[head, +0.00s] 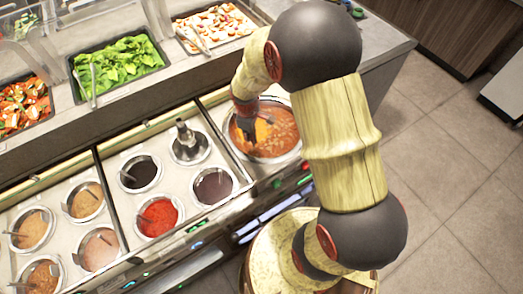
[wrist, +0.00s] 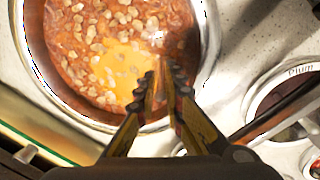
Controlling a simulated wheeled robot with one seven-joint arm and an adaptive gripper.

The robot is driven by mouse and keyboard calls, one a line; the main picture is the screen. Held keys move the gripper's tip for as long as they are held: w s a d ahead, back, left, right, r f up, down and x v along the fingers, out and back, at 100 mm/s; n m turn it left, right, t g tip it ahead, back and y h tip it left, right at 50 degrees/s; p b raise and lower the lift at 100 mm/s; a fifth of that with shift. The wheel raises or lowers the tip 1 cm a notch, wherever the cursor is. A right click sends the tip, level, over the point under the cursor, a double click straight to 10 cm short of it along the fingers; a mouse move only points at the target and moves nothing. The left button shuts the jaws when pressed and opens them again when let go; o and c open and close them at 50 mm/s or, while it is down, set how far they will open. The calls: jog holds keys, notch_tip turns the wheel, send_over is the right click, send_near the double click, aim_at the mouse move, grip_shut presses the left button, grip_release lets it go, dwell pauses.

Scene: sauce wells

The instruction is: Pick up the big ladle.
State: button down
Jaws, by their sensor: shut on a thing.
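The big round pot of chunky orange-red soup (head: 292,133) sits in the right-hand bay of the counter, and it fills the upper left of the wrist view (wrist: 30,40). My gripper (head: 248,126) is over the left part of this pot, pointing down. In the wrist view my gripper (wrist: 166,82) is shut on the big ladle (wrist: 161,92), whose narrow handle shows between the fingertips. A smooth orange-yellow patch lies in the soup by the fingertips; I cannot tell whether it is the ladle's bowl.
Smaller sauce wells stand left of the pot, among them a red one (head: 158,216), a dark one (head: 140,172) and the plum one (head: 213,187). Salad trays (head: 118,62) line the back. Open floor lies to the right.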

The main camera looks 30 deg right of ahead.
dwell(0.3)
notch_tip(320, 180, up, 10)
jog(key=p, duration=0.3)
jog(key=shift+r, duration=0.15)
dwell(0.5)
jog(key=w+d+r+p, duration=0.2)
jog(key=d+r+p, duration=0.1)
jog(key=r+p, duration=0.25)
notch_tip(320, 180, down, 14)
jog(key=b, duration=0.7)
jog(key=shift+r+b, duration=0.15)
jog(key=shift+b, duration=0.15)
dwell(0.6)
